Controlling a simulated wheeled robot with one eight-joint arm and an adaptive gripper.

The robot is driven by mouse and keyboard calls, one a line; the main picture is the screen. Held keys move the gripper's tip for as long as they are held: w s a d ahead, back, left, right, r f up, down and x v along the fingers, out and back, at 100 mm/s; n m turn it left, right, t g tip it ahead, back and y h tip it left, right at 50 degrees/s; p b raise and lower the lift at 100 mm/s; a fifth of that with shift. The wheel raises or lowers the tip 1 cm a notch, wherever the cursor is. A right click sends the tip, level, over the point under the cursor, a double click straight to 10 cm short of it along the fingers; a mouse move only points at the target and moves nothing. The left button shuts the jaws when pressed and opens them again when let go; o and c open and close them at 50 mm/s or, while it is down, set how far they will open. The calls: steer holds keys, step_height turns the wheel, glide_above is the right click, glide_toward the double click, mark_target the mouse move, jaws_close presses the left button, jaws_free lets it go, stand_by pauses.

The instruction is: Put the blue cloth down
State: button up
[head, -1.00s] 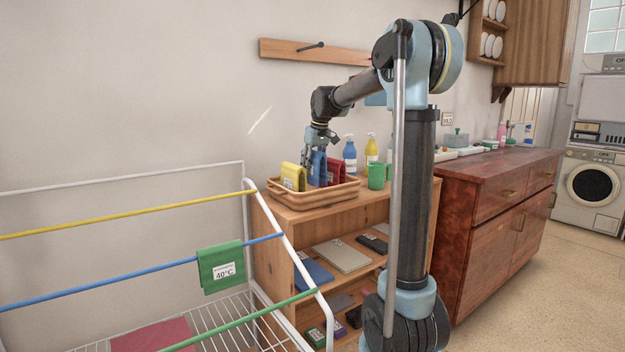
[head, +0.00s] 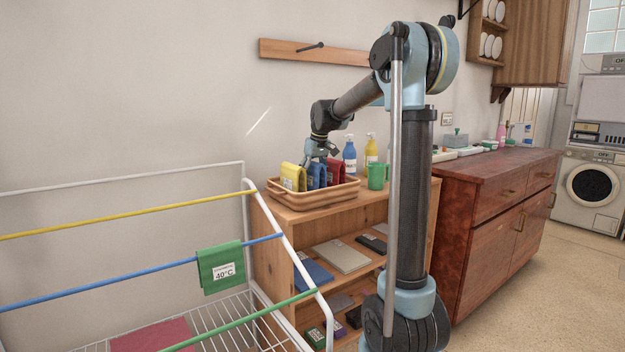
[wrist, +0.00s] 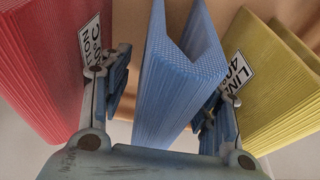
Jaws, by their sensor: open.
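The blue cloth (head: 317,176) stands folded in the tan basket (head: 312,197), between a yellow cloth (head: 293,177) and a red cloth (head: 335,172). In the wrist view the blue cloth (wrist: 182,85) is between the spread fingers of my gripper (wrist: 162,105), with a gap on the left finger's side; the right finger is close to it or touching. My gripper also shows just above the basket in the head view (head: 318,158). The red cloth (wrist: 50,65) and the yellow cloth (wrist: 275,85) lie just outside the fingers.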

mark_target(315, 161)
steer(key=shift+r, duration=0.15)
steer(key=v, duration=1.2)
steer(key=shift+s, duration=0.1)
steer(key=s+d+f+m, duration=0.1)
steer(key=s+d+f, duration=0.3)
steer(key=s, duration=0.4)
steer(key=s+d+f+m+h, duration=0.1)
steer(key=s+d+f, duration=0.25)
steer(key=s, duration=0.35)
steer(key=s+d+f+m, duration=0.25)
steer(key=s+f, duration=0.25)
steer(key=s, duration=0.3)
steer(key=s+d+f+m, duration=0.1)
steer(key=s+d+f, duration=0.2)
steer(key=s+f, duration=0.5)
steer(key=s+d+f+m, duration=0.1)
steer(key=s+d+f, duration=0.1)
steer(key=s+f, duration=0.7)
step_height(315, 161, down, 2)
steer(key=shift+s+d+f+h, duration=0.1)
steer(key=shift+s+d+h, duration=0.15)
steer(key=shift+d+h, duration=0.15)
